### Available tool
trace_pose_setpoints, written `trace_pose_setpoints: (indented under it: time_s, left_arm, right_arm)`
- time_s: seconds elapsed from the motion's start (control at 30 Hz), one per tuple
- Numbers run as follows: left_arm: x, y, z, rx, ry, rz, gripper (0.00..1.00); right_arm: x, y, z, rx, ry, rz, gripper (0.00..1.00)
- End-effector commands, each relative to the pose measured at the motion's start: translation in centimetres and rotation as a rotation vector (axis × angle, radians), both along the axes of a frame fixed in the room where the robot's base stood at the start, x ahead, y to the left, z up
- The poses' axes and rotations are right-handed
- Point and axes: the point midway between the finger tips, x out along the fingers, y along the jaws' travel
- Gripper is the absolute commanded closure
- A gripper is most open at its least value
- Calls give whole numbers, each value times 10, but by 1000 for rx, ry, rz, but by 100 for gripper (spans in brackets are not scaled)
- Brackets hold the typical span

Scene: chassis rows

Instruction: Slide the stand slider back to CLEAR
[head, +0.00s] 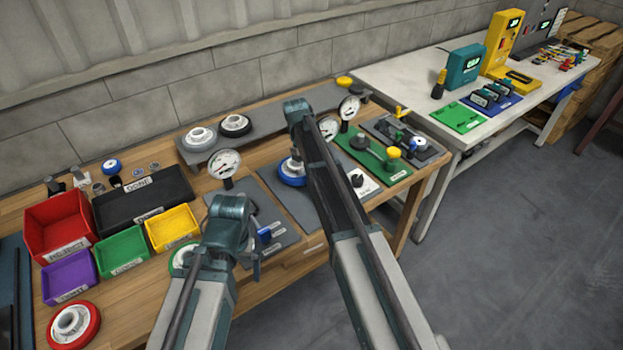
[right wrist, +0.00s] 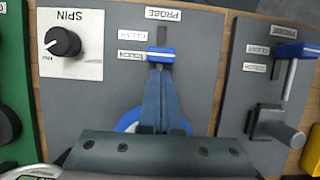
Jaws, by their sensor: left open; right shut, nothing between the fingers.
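In the right wrist view, a blue slider handle (right wrist: 147,54) sits in a short slot on a grey plate (right wrist: 105,100) marked PROBE. It lies level with the nearer label, which seems to read TOUCH; the CLEAR label (right wrist: 138,36) is beyond it. My right gripper (right wrist: 160,75) is shut and empty, its tips right at the handle; contact is hard to judge. In the head view my right arm hides these tips and the handle. My left gripper (head: 251,256) is open over the neighbouring grey plate, close to a blue slider handle (head: 264,236).
A blue ring (head: 292,174) lies on the middle plate beside my right arm. A SPIN knob (right wrist: 63,42) is on the same plate. Dial gauges (head: 224,165) stand nearby. Coloured bins (head: 60,222) fill the bench's left. A second slider (right wrist: 297,50) is on the adjoining plate.

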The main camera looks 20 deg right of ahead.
Motion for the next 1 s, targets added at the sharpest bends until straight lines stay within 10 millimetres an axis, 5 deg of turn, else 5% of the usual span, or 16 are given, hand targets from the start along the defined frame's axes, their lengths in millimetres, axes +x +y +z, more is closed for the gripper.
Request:
trace_pose_setpoints:
  time_s: [0.27,0.57,1.0]
  left_arm:
    - [0,0,1,0,0,0,0]
    - [0,0,1,0,0,0,0]
    - [0,0,4,0,0,0,0]
  right_arm:
    - [-1,-1,1,0,0,0,100]
    - [-38,-13,1,0,0,0,100]
    - [-37,-13,4,0,4,0,100]
